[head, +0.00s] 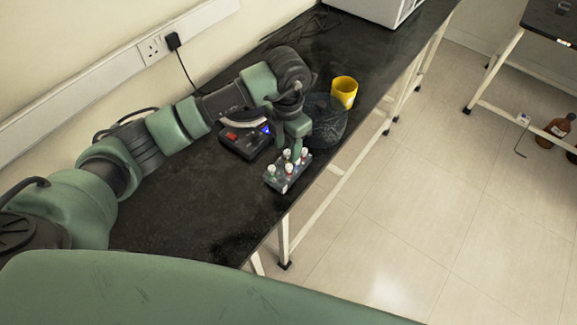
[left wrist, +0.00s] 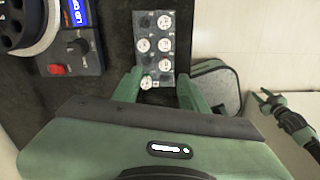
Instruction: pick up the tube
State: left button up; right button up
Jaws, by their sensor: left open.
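A small grey rack (head: 279,187) stands near the front edge of the black bench and holds several white-capped tubes. The rack also shows in the left wrist view (left wrist: 153,62), seen from above with the caps in rows. My left gripper (head: 294,153) points down at the rack's far end and hides part of it. In the left wrist view my left gripper (left wrist: 161,82) is open. A tube (left wrist: 146,82) at the rack's near end lies between its fingers, closer to the left one; contact cannot be told. My right gripper (left wrist: 268,101) shows apart from the rack, its fingers spread.
A dark device (head: 243,141) with a red switch and blue display stands beside the rack, close to my left arm. A yellow cup (head: 344,91) stands farther back. The bench (head: 190,215) is clear toward the front left; its edge is close to the rack.

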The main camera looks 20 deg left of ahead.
aim_at(289, 166)
pick_arm(q)
jog(key=f+p, duration=0.1)
jog(key=f, duration=0.1)
jog(key=f+p, duration=0.1)
jog(key=f, duration=0.3)
jog(key=shift+s+d+f+p, duration=0.2)
jog(key=shift+d+f+p, duration=0.05)
jog(key=shift+d+p, duration=0.15)
jog(key=shift+f, duration=0.25)
jog(key=c, duration=0.8)
grip_shut()
